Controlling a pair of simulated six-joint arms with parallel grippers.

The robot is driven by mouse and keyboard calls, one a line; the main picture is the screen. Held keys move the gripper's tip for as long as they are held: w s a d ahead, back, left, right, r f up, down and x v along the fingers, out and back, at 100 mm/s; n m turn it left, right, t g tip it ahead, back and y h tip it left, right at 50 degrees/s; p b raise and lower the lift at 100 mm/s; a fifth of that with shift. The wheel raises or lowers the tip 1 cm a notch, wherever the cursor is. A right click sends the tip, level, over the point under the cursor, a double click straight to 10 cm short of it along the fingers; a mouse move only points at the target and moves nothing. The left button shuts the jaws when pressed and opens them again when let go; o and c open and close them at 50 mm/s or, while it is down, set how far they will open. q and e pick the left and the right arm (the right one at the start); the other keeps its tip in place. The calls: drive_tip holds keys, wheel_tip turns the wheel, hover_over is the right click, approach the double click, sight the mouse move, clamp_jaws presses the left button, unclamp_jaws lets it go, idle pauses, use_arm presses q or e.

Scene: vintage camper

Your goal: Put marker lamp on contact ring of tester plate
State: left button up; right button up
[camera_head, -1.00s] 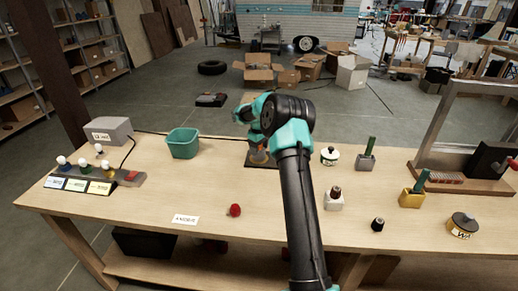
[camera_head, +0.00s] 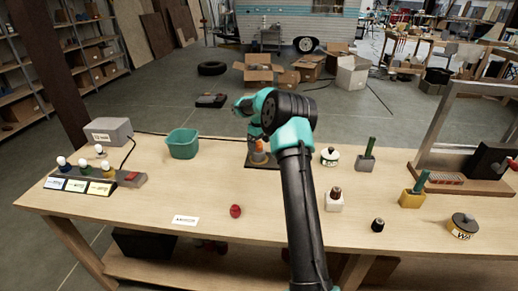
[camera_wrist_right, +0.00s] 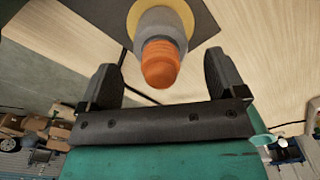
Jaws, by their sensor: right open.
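The marker lamp (camera_wrist_right: 160,62), with an orange dome and grey base, stands on the yellow contact ring (camera_wrist_right: 134,22) of the dark tester plate (camera_wrist_right: 204,24) in the right wrist view. In the head view the lamp (camera_head: 259,155) shows orange on the dark plate (camera_head: 263,166), partly behind my arm. My right gripper (camera_wrist_right: 163,76) is open, its two fingers apart on either side of the lamp's dome in the picture, with visible gaps. In the head view the right gripper (camera_head: 254,140) is close above the lamp, its fingers hard to make out. My left gripper is not in view.
A teal bin (camera_head: 183,144) stands left of the plate. A red knob-like piece (camera_head: 235,211) lies in front. A bulb stand (camera_head: 95,180) is at left. Several small parts and blocks, such as a yellow block (camera_head: 412,199), stand at right. The front middle is mostly clear.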

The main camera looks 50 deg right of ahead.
wheel_tip(320, 180, up, 9)
drive_tip(key=shift+f, duration=0.1)
idle(0.6)
